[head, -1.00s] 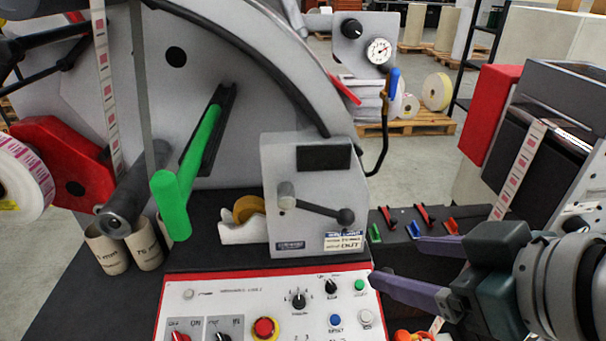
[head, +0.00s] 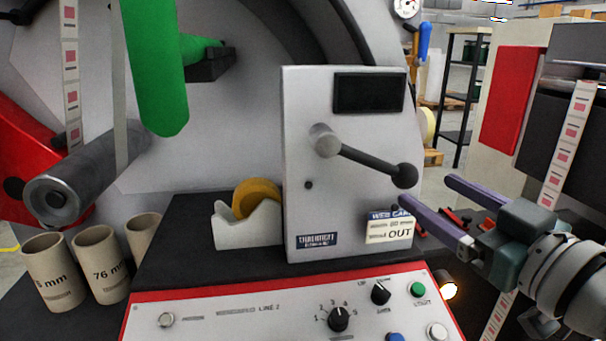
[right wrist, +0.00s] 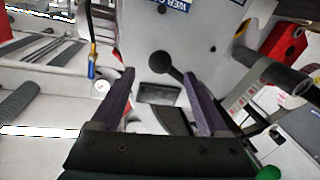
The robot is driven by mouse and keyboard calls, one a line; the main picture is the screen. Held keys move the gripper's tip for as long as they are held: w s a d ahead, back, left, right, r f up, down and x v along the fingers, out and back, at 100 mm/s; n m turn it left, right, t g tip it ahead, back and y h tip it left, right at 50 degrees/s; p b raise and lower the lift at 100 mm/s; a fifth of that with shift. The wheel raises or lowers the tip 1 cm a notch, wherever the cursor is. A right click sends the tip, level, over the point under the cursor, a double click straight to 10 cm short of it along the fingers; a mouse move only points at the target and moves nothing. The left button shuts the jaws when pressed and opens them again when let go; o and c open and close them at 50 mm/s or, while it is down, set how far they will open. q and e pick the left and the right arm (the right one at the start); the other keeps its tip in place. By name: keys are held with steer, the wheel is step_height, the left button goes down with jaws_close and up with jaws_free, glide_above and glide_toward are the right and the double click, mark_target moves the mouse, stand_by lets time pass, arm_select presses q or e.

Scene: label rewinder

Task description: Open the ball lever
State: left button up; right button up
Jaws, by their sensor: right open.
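The ball lever (head: 365,160) is on the front of a light grey box (head: 300,190). Its dark rod slopes down to the right from a round grey pivot to a black ball (head: 404,176). My right gripper (head: 428,190) is open just right of the ball, its two purple fingers pointing left towards the box. In the right wrist view, the ball (right wrist: 160,62) appears between the fingertips of the open gripper (right wrist: 158,76), near their tip line. I cannot tell whether either finger touches it. My left gripper is not in view.
A "WEB GAP OUT" sign (head: 390,228) is on the box below the ball. A control panel (head: 250,310) with knobs lies in front. A tape dispenser (head: 250,225) stands left of the box. A label strip (head: 568,145) hangs at right.

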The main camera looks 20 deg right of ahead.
mark_target(414, 179)
steer(key=w, duration=0.6)
steer(key=shift+w+d, duration=0.1)
steer(key=shift+w, duration=0.25)
steer(key=c, duration=1.1)
jaws_close()
steer(key=shift+r, duration=0.15)
